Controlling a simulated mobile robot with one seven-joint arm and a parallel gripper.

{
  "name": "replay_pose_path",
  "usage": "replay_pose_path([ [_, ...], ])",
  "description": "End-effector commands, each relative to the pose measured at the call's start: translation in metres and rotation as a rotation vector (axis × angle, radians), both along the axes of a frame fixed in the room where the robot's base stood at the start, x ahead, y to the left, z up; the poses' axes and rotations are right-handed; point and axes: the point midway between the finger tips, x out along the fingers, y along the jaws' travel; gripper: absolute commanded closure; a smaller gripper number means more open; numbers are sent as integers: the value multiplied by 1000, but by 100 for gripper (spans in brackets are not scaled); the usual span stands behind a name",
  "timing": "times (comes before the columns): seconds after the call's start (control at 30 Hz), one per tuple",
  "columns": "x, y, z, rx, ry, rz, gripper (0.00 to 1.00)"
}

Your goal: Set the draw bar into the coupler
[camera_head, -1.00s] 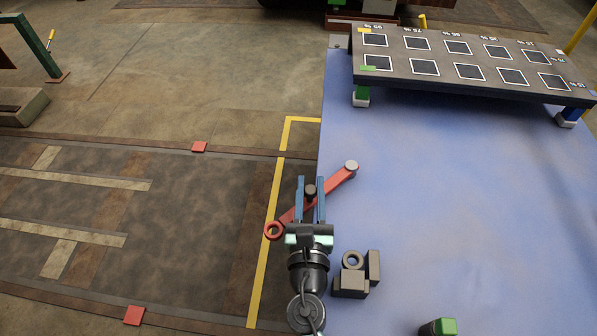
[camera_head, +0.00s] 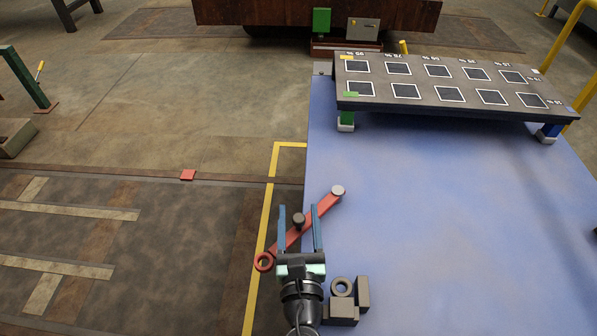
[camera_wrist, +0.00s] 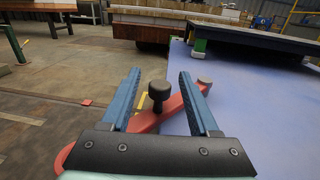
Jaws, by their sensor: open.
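The draw bar (camera_head: 322,208), a red bar with a red ring at its left end, a grey round end at its right and a dark knob in the middle, lies slantwise across the blue tabletop's left edge. My gripper (camera_head: 299,207) is open, with its blue fingers on either side of the knob and visible gaps to both. The wrist view shows the knob (camera_wrist: 158,92) between the fingers. I cannot tell whether the bar rests on something. A grey block with a ring (camera_head: 343,288) stands to the right of my wrist; I cannot tell whether it is the coupler.
The blue tabletop (camera_head: 430,220) is broadly clear. A dark raised rack (camera_head: 440,112) with white-framed squares stands at its far end. A brown wagon-like body (camera_head: 400,14) is behind it, with a green box (camera_head: 321,21). A yellow floor line (camera_head: 262,220) runs along the left.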

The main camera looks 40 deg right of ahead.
Motion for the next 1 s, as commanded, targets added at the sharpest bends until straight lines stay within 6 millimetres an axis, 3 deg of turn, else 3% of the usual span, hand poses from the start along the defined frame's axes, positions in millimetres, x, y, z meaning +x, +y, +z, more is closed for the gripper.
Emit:
replay_pose_path([
  [0.27,-7,5,-1,-2,4,1,39],
  [0.7,-75,51,-1,-1,6,3,39],
  [1.0,-104,71,0,0,1,2,39],
])
